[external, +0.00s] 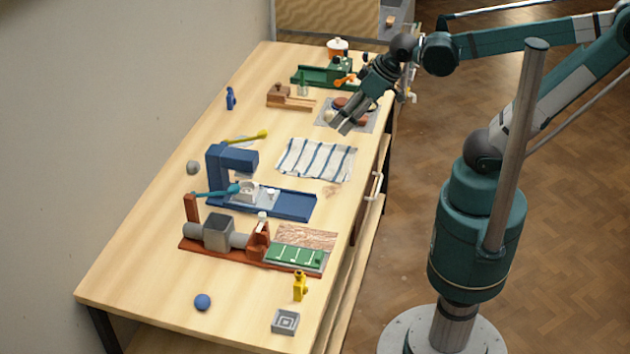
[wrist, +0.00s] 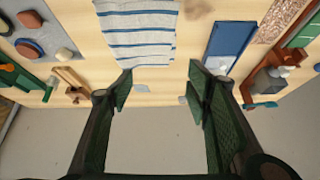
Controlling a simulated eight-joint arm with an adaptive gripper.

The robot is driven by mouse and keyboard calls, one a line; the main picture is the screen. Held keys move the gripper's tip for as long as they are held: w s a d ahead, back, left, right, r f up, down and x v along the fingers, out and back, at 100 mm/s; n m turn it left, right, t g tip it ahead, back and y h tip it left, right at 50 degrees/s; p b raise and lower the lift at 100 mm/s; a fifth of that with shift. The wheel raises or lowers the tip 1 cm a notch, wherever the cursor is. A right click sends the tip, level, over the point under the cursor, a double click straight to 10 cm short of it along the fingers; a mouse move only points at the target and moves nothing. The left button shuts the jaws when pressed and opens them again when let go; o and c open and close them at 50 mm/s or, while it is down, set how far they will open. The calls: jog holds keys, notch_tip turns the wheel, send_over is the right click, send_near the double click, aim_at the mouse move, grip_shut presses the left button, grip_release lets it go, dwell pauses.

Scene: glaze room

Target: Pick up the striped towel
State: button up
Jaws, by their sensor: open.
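The striped towel (external: 316,160), white with blue stripes, lies flat on the wooden table in the middle, near its right edge in the external view. In the wrist view the towel (wrist: 140,30) is at the top, beyond the fingertips. My gripper (external: 344,129) is above the table, up and to the right of the towel in the external view, apart from it. In the wrist view my gripper (wrist: 158,85) has its two fingers wide apart with nothing between them.
A blue press-like device (external: 285,203) stands below the towel in the external view. A grey mat (external: 366,126) with round pieces lies under my gripper. A wooden block tool (external: 285,97) and a green device (external: 315,78) are farther back. Bare table (external: 255,118) lies left of the mat.

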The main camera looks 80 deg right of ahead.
jog(key=shift+w+d+m+g+p, duration=0.65)
jog(key=shift+w+m+g+p, duration=0.15)
jog(key=shift+w+p, duration=0.95)
jog(key=m+g+p, duration=0.5)
jog(key=p, duration=0.5)
send_over(320, 161)
notch_tip(320, 161, down, 8)
jog(key=shift+f, duration=0.2)
jog(key=shift+f, duration=0.1)
jog(key=shift+f+b, duration=2.05)
jog(key=shift+f, duration=1.6)
jog(key=shift+f+b, duration=1.25)
jog(key=shift+b, duration=0.1)
jog(key=shift+f+b, duration=0.35)
jog(key=shift+f, duration=0.05)
grip_shut()
